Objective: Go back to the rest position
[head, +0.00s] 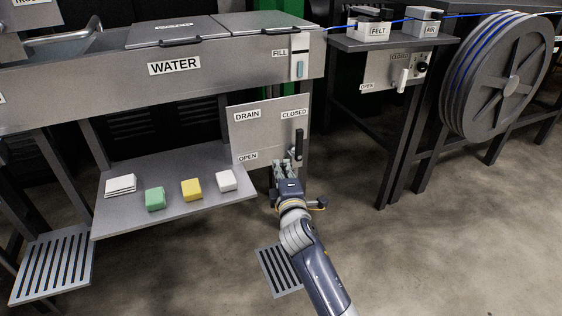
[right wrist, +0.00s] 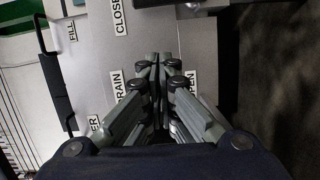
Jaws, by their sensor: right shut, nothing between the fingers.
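My right gripper (head: 284,166) is in front of the lower part of the drain panel (head: 258,130), close to the drain handle (head: 298,146), which stands upright near the CLOSED label. In the right wrist view the gripper's fingers (right wrist: 159,62) are together with nothing between them, over the drain panel (right wrist: 205,52). I cannot tell from the pictures whether the fingertips touch the panel. The blue cable (head: 461,15) runs along the top right, past the FELT and AIR blocks to the reel. My left gripper is not in view.
A steel water trough (head: 112,72) stands above a shelf (head: 130,223) with a white cloth stack (head: 121,186) and green, yellow and white blocks. A cable reel (head: 507,80) and a small table (head: 392,44) stand at right. Grates lie low at left and beside my arm. Floor at lower right is clear.

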